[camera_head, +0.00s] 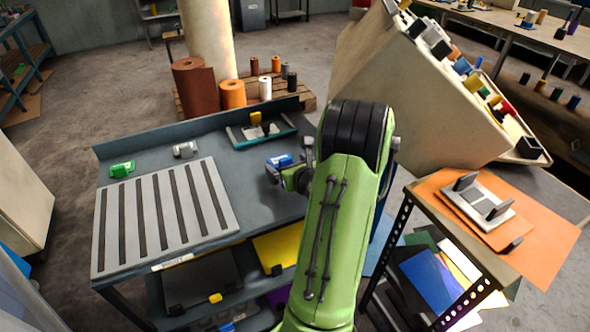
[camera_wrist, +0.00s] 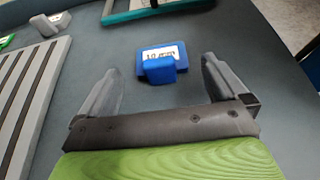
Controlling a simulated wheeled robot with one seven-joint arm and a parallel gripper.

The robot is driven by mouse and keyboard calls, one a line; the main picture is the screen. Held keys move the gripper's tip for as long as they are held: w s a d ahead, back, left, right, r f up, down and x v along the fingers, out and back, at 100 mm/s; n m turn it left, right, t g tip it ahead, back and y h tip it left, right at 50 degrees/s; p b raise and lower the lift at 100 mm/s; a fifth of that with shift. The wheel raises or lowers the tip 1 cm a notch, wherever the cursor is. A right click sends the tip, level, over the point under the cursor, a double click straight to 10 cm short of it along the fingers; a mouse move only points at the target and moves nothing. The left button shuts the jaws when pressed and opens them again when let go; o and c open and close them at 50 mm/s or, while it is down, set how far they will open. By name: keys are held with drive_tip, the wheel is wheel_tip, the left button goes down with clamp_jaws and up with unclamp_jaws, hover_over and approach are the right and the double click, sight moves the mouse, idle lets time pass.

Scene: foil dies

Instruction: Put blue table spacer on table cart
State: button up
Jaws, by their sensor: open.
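The blue table spacer (camera_wrist: 160,66) lies on the grey worktable, with a white label on its flat base and a raised blue block. In the wrist view it sits between and just beyond the fingertips of my gripper (camera_wrist: 168,62), which is open and empty. The table cart (camera_head: 545,225) stands at the right, with an orange sheet on top that bears a grey plate with dark upright brackets.
On the worktable (camera_head: 240,185) are a slotted grey plate (camera_head: 163,217), a green spacer (camera_head: 122,169), a grey spacer (camera_head: 185,149) and a teal-edged tray (camera_head: 262,132) with a yellow piece. A large beige console (camera_head: 420,90) stands behind the cart. The worktable has a raised back edge.

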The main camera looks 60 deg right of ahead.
drive_tip(key=v, duration=0.8)
drive_tip(key=shift+d, duration=0.2)
drive_tip(key=b+v, duration=0.1)
drive_tip(key=b, duration=0.2)
drive_tip(key=shift+s+a, duration=0.2)
drive_tip(key=shift+s, duration=0.1)
drive_tip(key=shift+s+a+r+b, duration=0.35)
drive_tip(key=shift+s+b, duration=0.05)
drive_tip(key=w+a+n+y, duration=0.1)
drive_tip(key=w+a+n, duration=0.1)
drive_tip(key=a+n, duration=0.1)
drive_tip(key=w+a+n+y, duration=0.1)
drive_tip(key=a+n, duration=0.2)
drive_tip(key=w+a+n+y, duration=0.2)
drive_tip(key=a+n, duration=0.1)
drive_tip(key=shift+w+r, duration=0.1)
drive_tip(key=shift+w, duration=0.2)
drive_tip(key=s+a+r+n+g+y, duration=0.1)
drive_tip(key=a+n+g+y, duration=0.1)
drive_tip(key=a+n, duration=0.8)
drive_tip(key=s+a+n+g+y, duration=0.1)
drive_tip(key=s+a+n+g, duration=0.1)
drive_tip(key=a+n, duration=0.85)
drive_tip(key=s+a+r+n+g, duration=0.1)
drive_tip(key=s+a+r+n, duration=0.1)
drive_tip(key=s+n, duration=0.5)
drive_tip(key=n, duration=0.5)
drive_tip(key=shift+s+n+g, duration=0.3)
drive_tip(key=shift+n+g, duration=0.05)
drive_tip(key=shift+g, duration=0.05)
